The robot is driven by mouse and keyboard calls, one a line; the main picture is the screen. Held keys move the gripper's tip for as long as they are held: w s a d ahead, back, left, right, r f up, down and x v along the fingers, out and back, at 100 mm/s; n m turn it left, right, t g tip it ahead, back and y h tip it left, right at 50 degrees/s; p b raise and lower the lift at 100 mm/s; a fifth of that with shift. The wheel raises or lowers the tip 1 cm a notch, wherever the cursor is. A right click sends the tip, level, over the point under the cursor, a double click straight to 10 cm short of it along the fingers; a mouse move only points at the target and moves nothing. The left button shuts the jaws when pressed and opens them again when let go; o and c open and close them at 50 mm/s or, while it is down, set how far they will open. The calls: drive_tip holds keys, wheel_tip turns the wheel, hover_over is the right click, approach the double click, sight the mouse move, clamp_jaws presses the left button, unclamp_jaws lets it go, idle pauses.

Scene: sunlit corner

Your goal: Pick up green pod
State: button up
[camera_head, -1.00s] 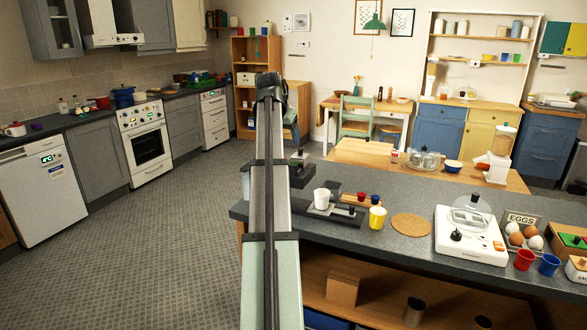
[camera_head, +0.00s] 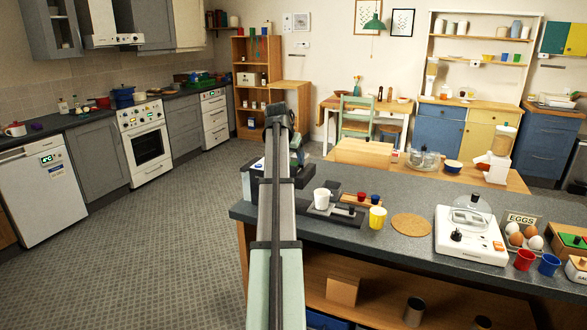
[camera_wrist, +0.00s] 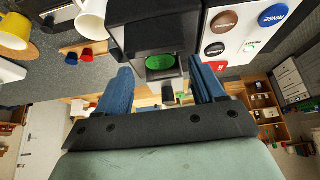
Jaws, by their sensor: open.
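The green pod (camera_wrist: 160,62) sits in a dark holder at the front of a black machine (camera_wrist: 150,28), seen in the wrist view. My gripper (camera_wrist: 161,70) is open, with one blue finger to either side of the pod and a gap on both sides. Nothing is between the fingers' inner faces that I can see being held.
A white panel (camera_wrist: 252,20) with several round buttons adjoins the machine. A cork mat (camera_head: 411,226) lies farther right.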

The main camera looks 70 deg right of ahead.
drive_tip(key=shift+x, duration=1.4)
drive_tip(key=shift+c, duration=0.5)
drive_tip(key=c, duration=1)
